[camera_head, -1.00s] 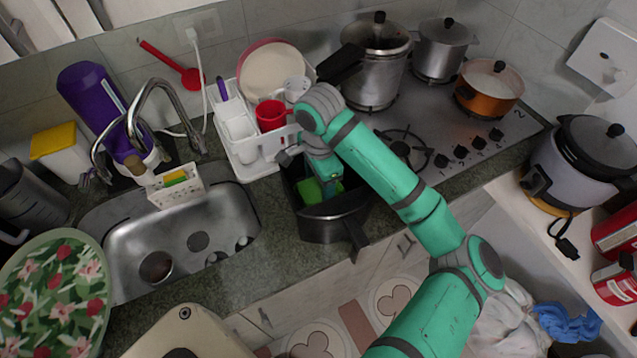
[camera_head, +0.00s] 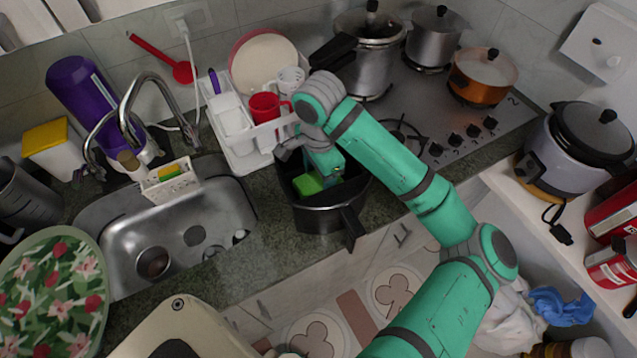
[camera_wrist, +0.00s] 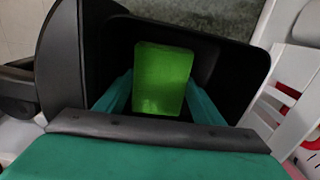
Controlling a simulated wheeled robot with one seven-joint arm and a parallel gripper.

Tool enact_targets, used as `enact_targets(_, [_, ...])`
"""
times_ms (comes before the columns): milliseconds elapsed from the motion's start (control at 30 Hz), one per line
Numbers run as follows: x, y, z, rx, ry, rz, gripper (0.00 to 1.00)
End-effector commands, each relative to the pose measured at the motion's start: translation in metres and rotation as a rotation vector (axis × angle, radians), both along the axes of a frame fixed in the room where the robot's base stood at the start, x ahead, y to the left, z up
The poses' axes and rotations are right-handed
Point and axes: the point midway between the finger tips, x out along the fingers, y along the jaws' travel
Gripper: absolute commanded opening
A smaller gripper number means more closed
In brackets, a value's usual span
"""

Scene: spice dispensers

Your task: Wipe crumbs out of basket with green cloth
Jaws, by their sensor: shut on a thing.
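A black basket (camera_head: 330,216), an air-fryer style drawer with a handle at its front, stands on the counter between the sink and the stove. A bright green cloth (camera_head: 308,185), block-shaped in the picture, is down inside the basket. The cloth also shows in the wrist view (camera_wrist: 162,80), between my fingers. My gripper (camera_head: 322,178) reaches down into the basket and is shut on the cloth. In the wrist view my gripper (camera_wrist: 160,104) has a finger on each side of the cloth. No crumbs can be made out on the dark basket floor (camera_wrist: 208,65).
A white dish rack (camera_head: 245,160) with a red mug (camera_head: 264,107) stands close behind and left of the basket. The sink (camera_head: 170,240) is at left, the stove (camera_head: 490,110) with pots at right. Some counter (camera_head: 270,245) left of the basket is clear.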

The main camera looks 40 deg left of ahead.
Motion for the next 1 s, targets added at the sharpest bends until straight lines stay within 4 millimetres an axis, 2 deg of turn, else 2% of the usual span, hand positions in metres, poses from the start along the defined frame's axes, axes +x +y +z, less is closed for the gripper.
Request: enact_targets(1000, [0.0, 0.001, 0.088, 0.001, -0.003, 0.001, 0.39])
